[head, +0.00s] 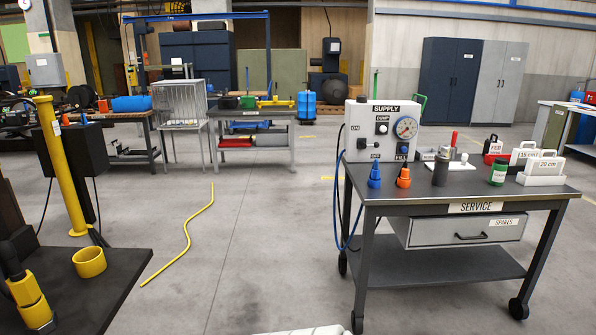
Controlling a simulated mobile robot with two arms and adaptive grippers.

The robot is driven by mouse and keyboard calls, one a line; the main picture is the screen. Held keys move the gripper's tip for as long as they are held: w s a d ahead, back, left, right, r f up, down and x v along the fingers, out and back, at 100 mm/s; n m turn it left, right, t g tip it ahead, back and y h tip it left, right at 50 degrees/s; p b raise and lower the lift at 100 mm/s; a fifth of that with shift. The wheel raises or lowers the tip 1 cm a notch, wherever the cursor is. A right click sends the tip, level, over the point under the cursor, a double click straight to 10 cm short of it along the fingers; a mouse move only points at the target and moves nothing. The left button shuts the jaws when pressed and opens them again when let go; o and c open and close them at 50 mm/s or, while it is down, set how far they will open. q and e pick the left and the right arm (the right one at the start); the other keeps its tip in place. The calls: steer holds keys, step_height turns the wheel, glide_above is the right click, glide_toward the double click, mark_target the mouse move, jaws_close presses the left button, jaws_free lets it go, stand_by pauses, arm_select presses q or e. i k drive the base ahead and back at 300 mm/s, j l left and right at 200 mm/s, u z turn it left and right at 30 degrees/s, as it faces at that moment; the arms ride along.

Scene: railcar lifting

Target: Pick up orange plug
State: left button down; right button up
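The orange plug (403,177) stands upright on the top of the service cart (465,186), near its front left part. A similar blue plug (375,175) stands just to its left, apart from it. Neither of my grippers shows in the head view. Only a sliver of a white part, perhaps of my own body, shows at the bottom edge.
The supply box (384,131) with a gauge stands behind the plugs. A dark bottle (440,168), a green jar (498,172) and white labelled blocks (541,169) stand to the right. A blue hose (338,210) hangs at the cart's left. The floor left of it is mostly clear.

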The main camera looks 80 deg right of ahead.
mark_target(405, 173)
steer(key=z, duration=3.4)
steer(key=i+j+z, duration=0.4)
steer(key=i+j, duration=1.05)
